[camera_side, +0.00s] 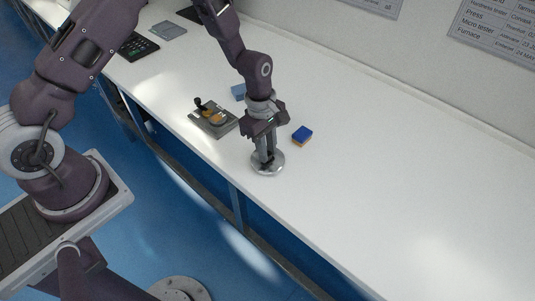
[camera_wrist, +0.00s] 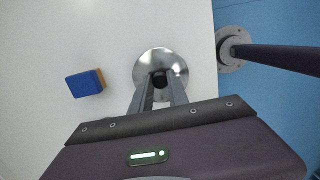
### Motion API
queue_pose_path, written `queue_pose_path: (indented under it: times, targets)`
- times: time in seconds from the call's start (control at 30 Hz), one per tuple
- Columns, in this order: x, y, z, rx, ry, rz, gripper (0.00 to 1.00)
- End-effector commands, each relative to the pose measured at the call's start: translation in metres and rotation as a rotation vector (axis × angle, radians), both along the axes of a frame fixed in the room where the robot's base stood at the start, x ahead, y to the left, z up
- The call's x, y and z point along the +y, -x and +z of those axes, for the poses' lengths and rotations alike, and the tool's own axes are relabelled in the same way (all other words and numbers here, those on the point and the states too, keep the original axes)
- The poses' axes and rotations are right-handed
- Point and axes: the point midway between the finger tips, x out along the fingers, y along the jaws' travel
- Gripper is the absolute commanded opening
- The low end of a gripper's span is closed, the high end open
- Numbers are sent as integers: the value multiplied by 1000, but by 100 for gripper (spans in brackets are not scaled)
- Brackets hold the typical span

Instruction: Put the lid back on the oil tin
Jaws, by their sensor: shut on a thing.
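A round, shiny silver lid (camera_side: 258,170) is near the front edge of the bench, directly below my gripper (camera_side: 267,160). In the wrist view the lid (camera_wrist: 150,60) shows as a bright disc with a dark knob (camera_wrist: 157,76) at its middle. My gripper (camera_wrist: 160,84) points down, with its two fingers closed on the knob from either side. No separate oil tin can be made out; whether the tin is beneath the lid cannot be told from these views.
A blue and orange block (camera_side: 302,134) lies right of my gripper; it also shows in the wrist view (camera_wrist: 84,84). A grey tray (camera_side: 222,129) with a black-knobbed piece and copper-coloured parts sits to the left. A light-blue block (camera_side: 238,91) is behind. The bench's right side is clear.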

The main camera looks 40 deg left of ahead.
Motion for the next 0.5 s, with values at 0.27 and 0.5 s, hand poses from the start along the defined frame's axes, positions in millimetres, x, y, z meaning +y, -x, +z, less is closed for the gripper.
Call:
queue_pose_path:
  times: [0.27, 0.5]
  targets:
    - [0, -1, 69, -7, 0, -1, 0]
    - [15, -31, 92, -5, 3, 24, 0]
